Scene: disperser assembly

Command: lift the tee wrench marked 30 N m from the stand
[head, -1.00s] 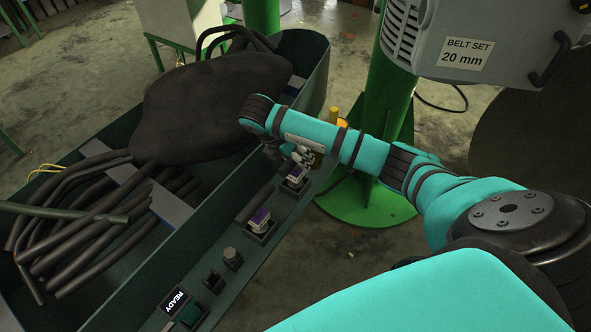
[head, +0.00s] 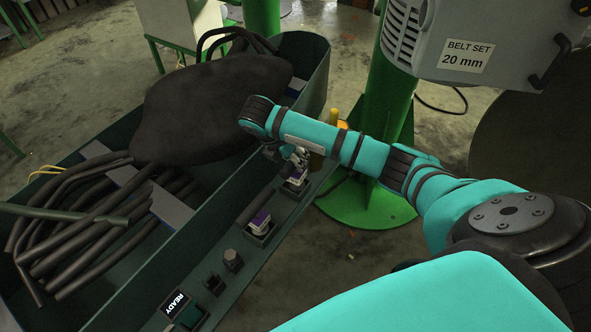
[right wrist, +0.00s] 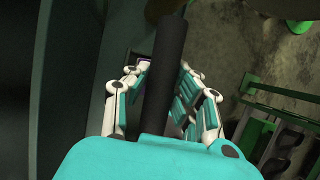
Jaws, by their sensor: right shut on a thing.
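My right gripper (head: 299,160) is at the far end of the narrow stand (head: 203,263), over a holder with a purple and white label (head: 293,182). In the right wrist view the fingers (right wrist: 161,92) are closed around a dark bar, the handle of a tee wrench (right wrist: 164,72). Most of that wrench is hidden by the hand in the head view. A second tee wrench (head: 257,207) with a dark bar and a purple label sits in the nearer holder. The torque markings are too small to read. My left gripper is not in view.
A long green trough (head: 190,235) beside the stand holds dark bent tubes (head: 85,225) and a large black sack (head: 205,105). A READY display (head: 174,303) is at the near end. A green post (head: 385,130) and grey machine (head: 470,40) stand behind my right arm.

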